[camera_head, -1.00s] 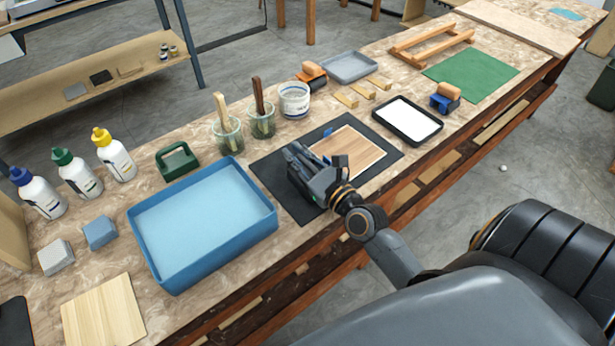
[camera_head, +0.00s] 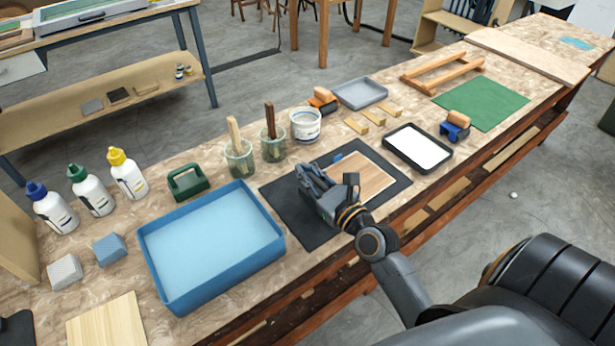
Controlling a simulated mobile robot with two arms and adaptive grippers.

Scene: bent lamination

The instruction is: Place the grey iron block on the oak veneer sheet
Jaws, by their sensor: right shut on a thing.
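The oak veneer sheet (camera_head: 372,181) lies flat on a black mat (camera_head: 290,215) near the front of the bench, with a small blue patch at its far left corner. My right gripper (camera_head: 308,178) is over the left part of the mat, at the veneer's left edge, and covers part of the sheet. It is shut on a dark grey thing, apparently the grey iron block, mostly hidden by the fingers. I cannot tell whether the held thing touches the surface below. My left gripper is not in view.
A blue tray (camera_head: 160,288) stands left of the mat. Brush jars (camera_head: 239,163), a white tub (camera_head: 305,128) and a green-handled block (camera_head: 187,184) stand behind. A black-rimmed tray (camera_head: 447,157) sits right of the mat. Several bottles (camera_head: 128,178) stand at left.

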